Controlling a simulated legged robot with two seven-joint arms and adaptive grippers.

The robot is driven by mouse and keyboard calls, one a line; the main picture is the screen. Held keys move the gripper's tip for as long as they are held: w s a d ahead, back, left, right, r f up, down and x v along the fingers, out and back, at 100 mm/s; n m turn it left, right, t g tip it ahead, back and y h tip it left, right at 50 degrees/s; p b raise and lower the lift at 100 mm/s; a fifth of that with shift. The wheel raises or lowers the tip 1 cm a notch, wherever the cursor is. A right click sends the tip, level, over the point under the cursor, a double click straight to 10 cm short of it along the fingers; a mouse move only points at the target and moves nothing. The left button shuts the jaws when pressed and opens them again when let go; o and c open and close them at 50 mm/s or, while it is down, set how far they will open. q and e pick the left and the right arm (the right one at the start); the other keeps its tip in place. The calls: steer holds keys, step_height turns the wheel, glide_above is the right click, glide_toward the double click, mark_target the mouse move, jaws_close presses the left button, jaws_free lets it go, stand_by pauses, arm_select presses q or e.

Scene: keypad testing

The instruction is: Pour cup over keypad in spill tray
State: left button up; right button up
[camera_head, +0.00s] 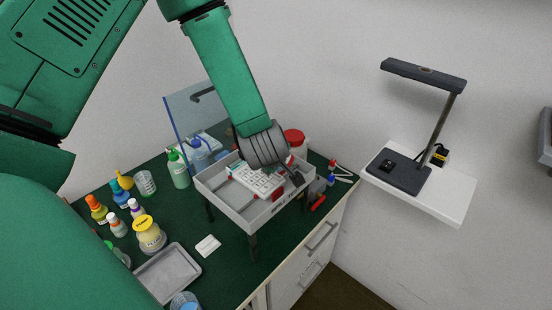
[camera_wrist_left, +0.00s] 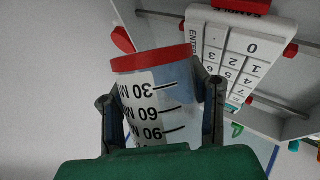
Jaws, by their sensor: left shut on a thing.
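The white keypad (camera_head: 262,182) lies in the grey spill tray (camera_head: 249,219), which stands on dark legs on the bench. My left gripper (camera_head: 294,177) is over the tray's right part, close above the keypad. In the left wrist view its two fingers (camera_wrist_left: 160,92) are shut on the sides of a clear cup (camera_wrist_left: 172,100) with a red rim and a printed scale. The keypad (camera_wrist_left: 240,50) shows behind the cup there, at upper right. The head view does not show the cup clearly, and its contents and tilt cannot be told. My right gripper is not in view.
Several bottles, including a yellow one (camera_head: 150,236), stand at the bench's left. An empty grey tray (camera_head: 168,275) and a white pad (camera_head: 208,246) lie in front. A red-lidded jar (camera_head: 295,139) stands behind the spill tray. A lamp (camera_head: 425,75) stands on a shelf at right.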

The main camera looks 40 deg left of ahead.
arm_select(q)
steer(key=shift+r, duration=0.1)
steer(key=shift+a, duration=0.2)
steer(key=shift+h, duration=0.4)
steer(key=shift+d+r+n+b, duration=0.15)
steer(key=shift+r+n+b, duration=0.05)
steer(key=shift+n+b, duration=0.1)
steer(key=shift+f+t, duration=0.1)
steer(key=shift+t, duration=0.2)
steer(key=shift+f+n+t+h+b, duration=0.35)
steer(key=shift+h+b, duration=0.45)
steer(key=shift+b, duration=0.3)
stand_by(0.7)
steer(key=shift+r+n+t+h+b, duration=0.25)
steer(key=shift+r+n+h+b, duration=0.15)
steer(key=shift+h+b, duration=0.2)
stand_by(1.0)
steer(key=shift+r, duration=0.1)
